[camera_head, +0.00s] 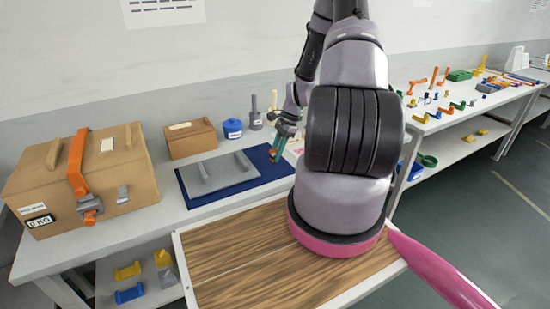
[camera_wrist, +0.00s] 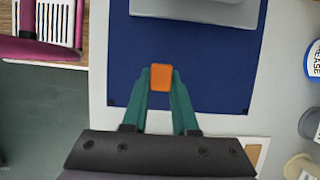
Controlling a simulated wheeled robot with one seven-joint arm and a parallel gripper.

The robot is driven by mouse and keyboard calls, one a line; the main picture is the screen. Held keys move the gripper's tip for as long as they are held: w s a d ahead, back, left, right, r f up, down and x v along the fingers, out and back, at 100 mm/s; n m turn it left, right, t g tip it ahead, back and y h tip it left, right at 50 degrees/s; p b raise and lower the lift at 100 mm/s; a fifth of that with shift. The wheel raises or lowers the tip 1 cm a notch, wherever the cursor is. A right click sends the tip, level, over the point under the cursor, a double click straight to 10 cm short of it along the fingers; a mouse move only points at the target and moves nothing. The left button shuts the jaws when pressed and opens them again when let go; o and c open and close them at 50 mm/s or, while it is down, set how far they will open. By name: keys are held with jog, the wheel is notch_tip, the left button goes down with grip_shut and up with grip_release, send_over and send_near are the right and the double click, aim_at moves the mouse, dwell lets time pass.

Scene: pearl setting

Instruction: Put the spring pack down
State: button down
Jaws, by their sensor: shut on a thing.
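My gripper (camera_wrist: 161,88) has two teal fingers, shut on a small orange block, the spring pack (camera_wrist: 161,76), in the middle of the wrist view. The pack shows above the blue mat (camera_wrist: 205,92); I cannot tell how high it is, or whether it touches. In the head view my gripper (camera_head: 276,153) points down over the right part of the blue mat (camera_head: 235,188), right of the grey plate. The pack is too small to make out clearly there.
The grey plate (camera_head: 219,174) with two raised bars lies on the mat. A large brown case (camera_head: 140,178), a smaller brown box (camera_head: 191,144) and a blue tub (camera_head: 232,130) stand around it. The mat around the pack is bare in the wrist view.

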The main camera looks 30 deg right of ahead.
jog(key=shift+f, duration=0.95)
jog(key=c, duration=0.7)
grip_release()
jog(key=shift+f, duration=0.1)
